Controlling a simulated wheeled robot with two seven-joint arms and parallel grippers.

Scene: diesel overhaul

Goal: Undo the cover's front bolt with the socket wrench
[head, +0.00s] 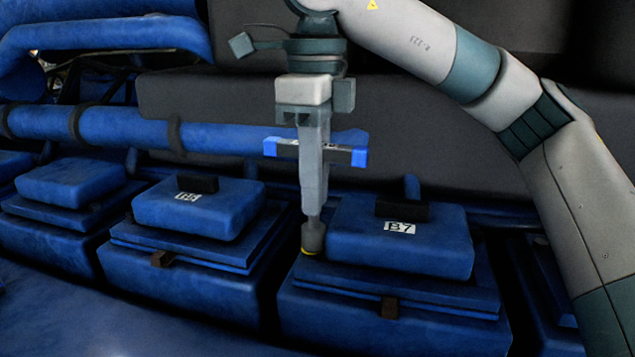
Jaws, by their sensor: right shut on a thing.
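My right gripper (305,118) points down and is shut on the socket wrench (313,180), a grey upright tool with a dark crossbar that has blue ends. The wrench's round socket (313,236) is at the left edge of the blue cover marked B7 (400,236). A yellow ring (308,252) shows just under the socket; the bolt itself is hidden, and I cannot tell whether the socket is seated on it. The cover lies on its blue base with a black handle on top. My left gripper is not in view.
Another blue cover with a black handle and a label (198,208) stands left of B7, with a further blue cover (70,182) beyond it. A thick blue pipe (95,127) runs behind the covers. A dark grey wall (200,95) rises behind.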

